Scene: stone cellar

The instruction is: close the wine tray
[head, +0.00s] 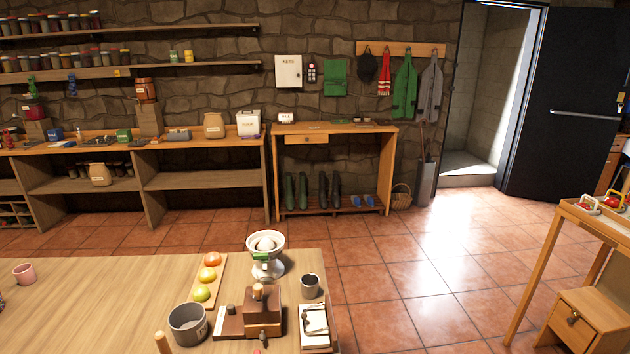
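I do not see anything that I can clearly tell is the wine tray in the head view. A wooden rack with small compartments (15,213) stands low at the far left edge, partly cut off; I cannot tell what it holds. A small wooden box with a dark latch (572,318) sits low at the right, under a wooden table, and its front looks shut. My gripper is not in view.
A wooden table (90,300) fills the near left, with a grey pot (188,324), a white scale (266,255) and a coffee grinder (262,312). A workbench (205,148) lines the stone wall. Tiled floor (430,260) is clear toward the open dark door (570,110).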

